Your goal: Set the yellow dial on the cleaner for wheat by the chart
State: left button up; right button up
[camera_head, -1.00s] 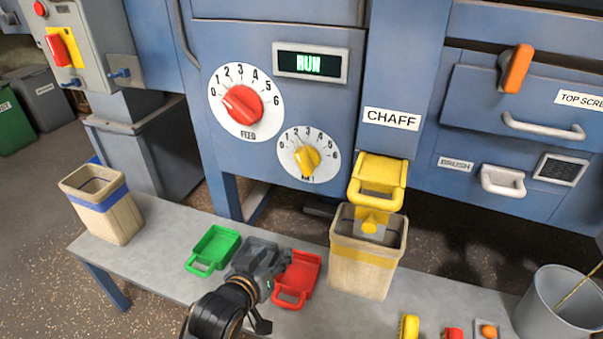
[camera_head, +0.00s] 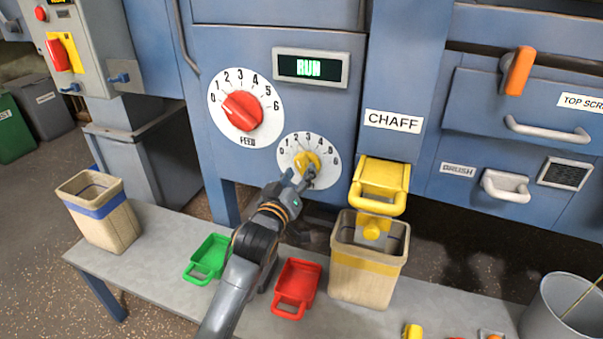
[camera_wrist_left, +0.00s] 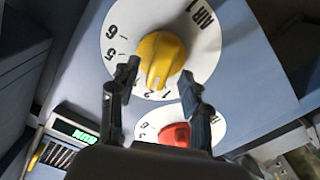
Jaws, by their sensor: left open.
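The yellow dial (camera_head: 304,160) sits on a white numbered plate (camera_head: 289,149) on the blue machine, below the red FEED dial (camera_head: 242,110). My left gripper (camera_head: 298,176) is open, with its fingertips at the lower edge of the yellow dial. In the left wrist view the yellow dial (camera_wrist_left: 160,58) lies just beyond and between the two open fingers of that gripper (camera_wrist_left: 156,82); I cannot tell whether they touch it. The dial's exact setting is partly hidden by the gripper. No chart shows. My right gripper is not in view.
A display (camera_head: 310,67) reads RUN. A yellow-handled CHAFF gate (camera_head: 381,184) is right of the dial, above a bin (camera_head: 362,282).

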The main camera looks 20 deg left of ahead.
pick_arm(q)
jog(key=shift+w, duration=1.2)
grip_shut()
